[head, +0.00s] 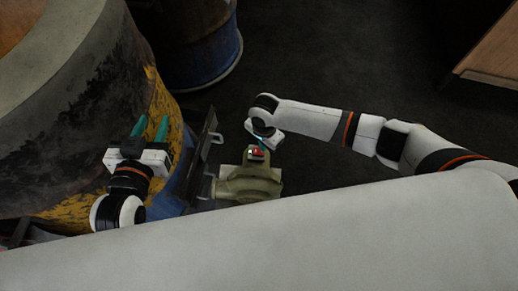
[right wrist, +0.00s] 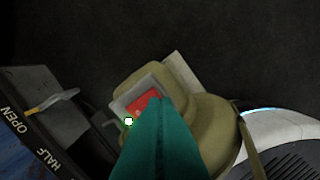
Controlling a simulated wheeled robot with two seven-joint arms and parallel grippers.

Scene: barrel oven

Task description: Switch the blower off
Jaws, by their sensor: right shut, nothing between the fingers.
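The blower (head: 248,184) is an olive-tan machine on the dark floor beside the barrel oven; it also shows in the right wrist view (right wrist: 212,120). My right gripper (head: 261,146) is directly at the switch box. In the right wrist view its shut teal fingers (right wrist: 160,125) cover part of the red rocker; I cannot tell whether they touch it. My left gripper (head: 151,127) is open and empty in front of the barrel oven, left of the blower.
The barrel oven (head: 100,85) fills the left. A dark plate (head: 205,140) beside the blower reads OPEN and HALF in the right wrist view (right wrist: 30,135), with a lever (right wrist: 52,102). A blue drum (head: 205,62) stands behind. A wooden piece (head: 492,50) is at upper right.

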